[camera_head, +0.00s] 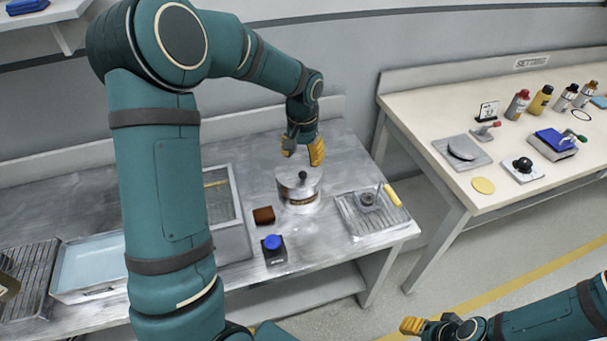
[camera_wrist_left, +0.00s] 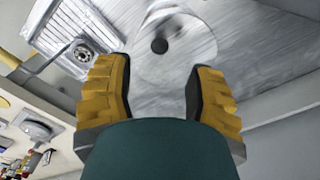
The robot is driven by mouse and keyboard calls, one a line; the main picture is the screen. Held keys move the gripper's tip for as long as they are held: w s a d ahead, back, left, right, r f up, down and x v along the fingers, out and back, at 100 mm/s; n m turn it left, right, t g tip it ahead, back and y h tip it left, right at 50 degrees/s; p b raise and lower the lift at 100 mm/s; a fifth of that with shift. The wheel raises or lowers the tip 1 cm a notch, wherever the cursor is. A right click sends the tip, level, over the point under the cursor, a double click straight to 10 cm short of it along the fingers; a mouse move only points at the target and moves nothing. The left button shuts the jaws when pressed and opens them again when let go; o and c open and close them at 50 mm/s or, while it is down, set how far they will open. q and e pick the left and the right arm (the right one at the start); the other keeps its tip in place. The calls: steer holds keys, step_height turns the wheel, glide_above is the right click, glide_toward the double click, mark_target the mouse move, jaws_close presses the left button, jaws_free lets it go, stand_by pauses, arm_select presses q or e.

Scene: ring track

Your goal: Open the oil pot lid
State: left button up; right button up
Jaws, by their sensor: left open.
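The oil pot (camera_head: 298,190) is a round metal pot on the steel table, with a lid (camera_head: 291,181) on it and a dark knob (camera_head: 302,176) on top. My left gripper (camera_head: 302,155) is above and just behind the pot, pointing down, with its yellow fingers apart and nothing between them. In the left wrist view the open fingers (camera_wrist_left: 160,95) frame the space below the dark knob (camera_wrist_left: 159,46), and the pale round lid (camera_wrist_left: 178,58) lies around it. My right gripper (camera_head: 413,326) is low at the bottom right, away from the table; its fingers are too small to judge.
A ridged metal tray (camera_head: 350,222) with a small round part and a yellow-handled tool stands right of the pot. A brown block (camera_head: 263,215) and a blue-topped box (camera_head: 273,249) sit left and in front. A second bench (camera_head: 430,110) stands right, beyond a gap.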

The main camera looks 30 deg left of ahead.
mark_target(303, 174)
arm_select(q)
step_height(303, 174, down, 7)
steer(key=shift+r+b, duration=0.15)
steer(key=shift+b, duration=0.45)
jaws_close()
